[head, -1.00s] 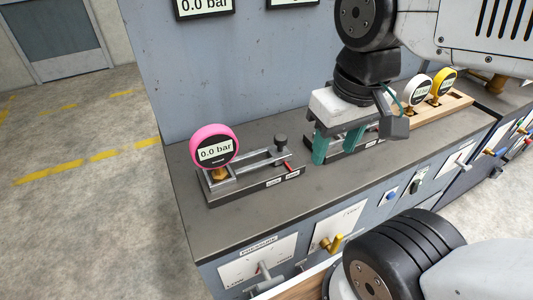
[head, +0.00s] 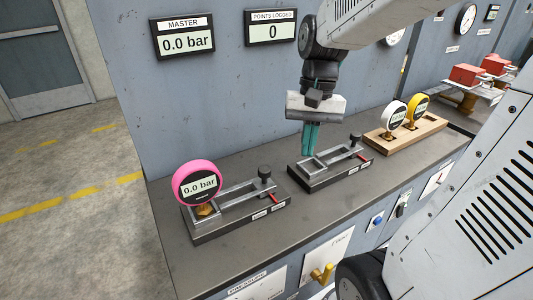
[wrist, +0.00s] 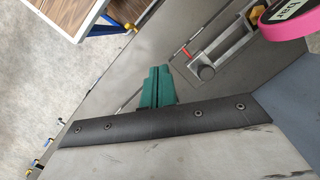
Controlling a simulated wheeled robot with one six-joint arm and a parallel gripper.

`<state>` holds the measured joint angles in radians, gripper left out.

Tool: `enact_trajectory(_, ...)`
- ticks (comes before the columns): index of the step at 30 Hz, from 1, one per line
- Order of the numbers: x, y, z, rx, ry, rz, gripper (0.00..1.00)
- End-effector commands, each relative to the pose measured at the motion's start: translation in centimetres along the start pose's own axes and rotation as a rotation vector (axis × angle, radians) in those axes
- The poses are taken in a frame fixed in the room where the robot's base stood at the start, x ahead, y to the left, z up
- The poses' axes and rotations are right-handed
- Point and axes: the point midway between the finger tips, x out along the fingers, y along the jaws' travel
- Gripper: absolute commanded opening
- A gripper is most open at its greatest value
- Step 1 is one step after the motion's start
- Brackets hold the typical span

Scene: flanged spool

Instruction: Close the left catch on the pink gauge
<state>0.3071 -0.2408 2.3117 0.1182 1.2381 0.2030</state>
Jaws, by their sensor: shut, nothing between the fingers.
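The pink gauge (head: 197,183) reads 0.0 bar and stands upright on a brass fitting at the left end of the left fixture (head: 235,220). It also shows, cut off, at the upper right of the wrist view (wrist: 287,24). The left catch (head: 238,192) is a grey metal frame with a dark knob (head: 264,172) at its right end and a red strip by it. Whether it is latched I cannot tell. My gripper (head: 308,154) has its teal fingers together and empty, right of the gauge, by the right fixture (head: 332,172). The fingers also show in the wrist view (wrist: 157,88).
A wooden block (head: 405,135) holds a white gauge (head: 393,111) and a yellow gauge (head: 418,106) at the right. Wall displays (head: 184,38) hang behind the bench. The bench top left of and before the left fixture is clear.

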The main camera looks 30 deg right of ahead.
Motion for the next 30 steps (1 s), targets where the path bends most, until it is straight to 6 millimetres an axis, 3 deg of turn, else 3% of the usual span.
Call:
enact_trajectory(6,0.4,0.5,-7.3,0.346,-0.087,-0.074,0.0)
enact_trajectory(12,-0.2,-0.1,-12.9,0.665,-0.132,-0.145,0.0)
enact_trajectory(15,-1.5,-0.8,-13.5,0.762,-0.128,-0.171,0.0)
enact_trajectory(18,-1.5,-0.9,-13.4,0.815,-0.136,-0.171,0.0)
enact_trajectory(30,-1.3,-0.9,-13.3,0.832,-0.138,-0.169,0.0)
